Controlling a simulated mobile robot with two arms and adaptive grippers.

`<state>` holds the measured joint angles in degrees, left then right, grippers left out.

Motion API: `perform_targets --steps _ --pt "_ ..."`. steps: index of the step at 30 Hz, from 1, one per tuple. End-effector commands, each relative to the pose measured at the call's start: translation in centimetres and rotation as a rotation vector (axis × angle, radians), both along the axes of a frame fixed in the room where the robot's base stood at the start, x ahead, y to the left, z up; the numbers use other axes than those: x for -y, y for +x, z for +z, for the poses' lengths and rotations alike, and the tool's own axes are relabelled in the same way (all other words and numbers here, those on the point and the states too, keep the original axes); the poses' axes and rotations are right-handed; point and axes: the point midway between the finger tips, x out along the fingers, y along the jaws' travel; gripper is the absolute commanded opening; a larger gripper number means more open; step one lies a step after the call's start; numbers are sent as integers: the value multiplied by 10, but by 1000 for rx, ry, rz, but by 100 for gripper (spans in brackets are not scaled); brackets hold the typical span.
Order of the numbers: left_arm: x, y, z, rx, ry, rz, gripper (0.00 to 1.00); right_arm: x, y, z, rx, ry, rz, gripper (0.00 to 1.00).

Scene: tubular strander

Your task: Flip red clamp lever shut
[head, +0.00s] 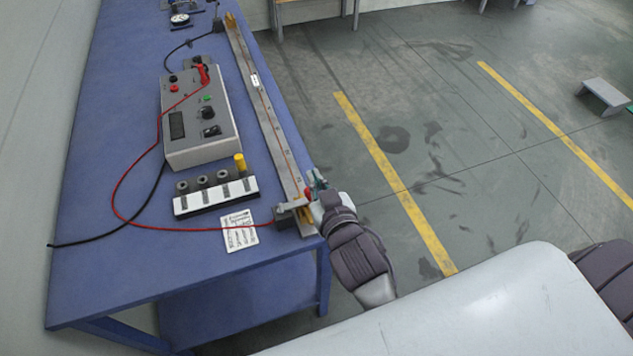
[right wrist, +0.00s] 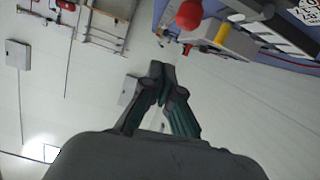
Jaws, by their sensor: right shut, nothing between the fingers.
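The red clamp lever end (head: 308,193) is at the near end of the long metal rail (head: 266,110), by the bench's right edge. It shows as a red ball knob (right wrist: 189,15) at the top of the right wrist view. The clamp's pale bar (head: 291,205) lies across the rail beside it. My right gripper (head: 318,181) is beside the red knob, just off the bench edge. In the right wrist view its fingertips (right wrist: 161,70) are together with nothing between them, and the knob is beyond them. I cannot tell whether they touch it. My left gripper is not in view.
A grey meter box (head: 200,140) with a red and a black cable stands on the blue bench (head: 120,285). A white block with several round pieces (head: 215,197) and a paper label (head: 239,230) lie near the clamp. Open floor lies right of the bench.

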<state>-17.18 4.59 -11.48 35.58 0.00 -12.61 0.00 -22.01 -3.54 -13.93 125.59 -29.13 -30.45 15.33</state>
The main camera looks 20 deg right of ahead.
Motion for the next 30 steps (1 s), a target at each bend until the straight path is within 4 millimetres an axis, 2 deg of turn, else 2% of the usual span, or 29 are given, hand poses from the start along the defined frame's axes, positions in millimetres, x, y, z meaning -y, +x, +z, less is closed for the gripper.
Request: perform_targets --steps 1,9,15,21,30 --pt "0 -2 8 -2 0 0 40 0 -7 6 -4 1 0 0" --pt "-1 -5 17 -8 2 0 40 0 -62 17 -4 2 -1 0" --pt "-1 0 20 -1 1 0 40 0 -88 23 -1 1 0 0" --pt "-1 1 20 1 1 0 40 0 -97 26 3 1 0 0" --pt "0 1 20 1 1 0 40 0 -97 26 3 0 0 0"
